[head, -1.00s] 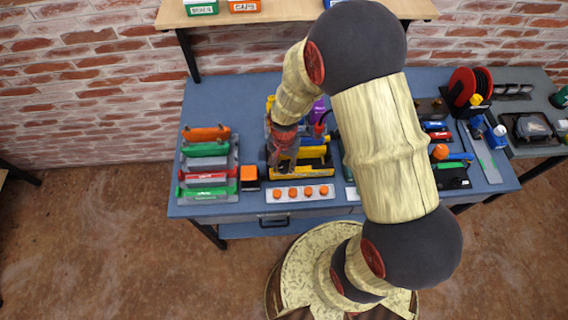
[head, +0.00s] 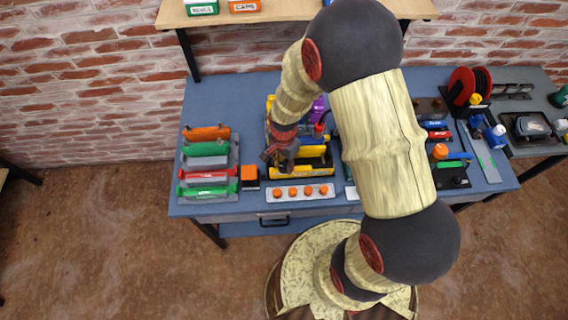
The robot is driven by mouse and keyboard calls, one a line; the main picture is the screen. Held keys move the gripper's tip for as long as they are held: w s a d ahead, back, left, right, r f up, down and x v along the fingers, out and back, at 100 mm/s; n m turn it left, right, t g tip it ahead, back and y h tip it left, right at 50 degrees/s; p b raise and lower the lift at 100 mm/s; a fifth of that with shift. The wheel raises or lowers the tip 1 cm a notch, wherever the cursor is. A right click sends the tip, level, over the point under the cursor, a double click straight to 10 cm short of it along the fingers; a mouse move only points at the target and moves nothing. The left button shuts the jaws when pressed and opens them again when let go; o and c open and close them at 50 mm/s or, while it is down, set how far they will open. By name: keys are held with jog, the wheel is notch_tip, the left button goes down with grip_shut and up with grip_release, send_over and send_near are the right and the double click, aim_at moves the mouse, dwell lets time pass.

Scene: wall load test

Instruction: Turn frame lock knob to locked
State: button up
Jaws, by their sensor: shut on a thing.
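The yellow and black frame (head: 318,163) stands near the middle of the blue workbench. My gripper (head: 274,161) is at the frame's left end, pointing down and tilted. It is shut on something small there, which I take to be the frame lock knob. The fingers hide the knob, so I cannot see which way it is turned.
A rack with orange, green and red-handled pieces (head: 207,165) stands on the left. An orange-topped block (head: 249,173) and a strip with several orange knobs (head: 301,191) lie close to my gripper. A red reel (head: 467,86) and tools crowd the right. My arm covers part of the bench.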

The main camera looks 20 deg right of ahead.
aim_at(284, 165)
jog(key=o, duration=1)
jog(key=shift+o, duration=0.8)
jog(key=shift+r, duration=0.1)
notch_tip(284, 165, up, 12)
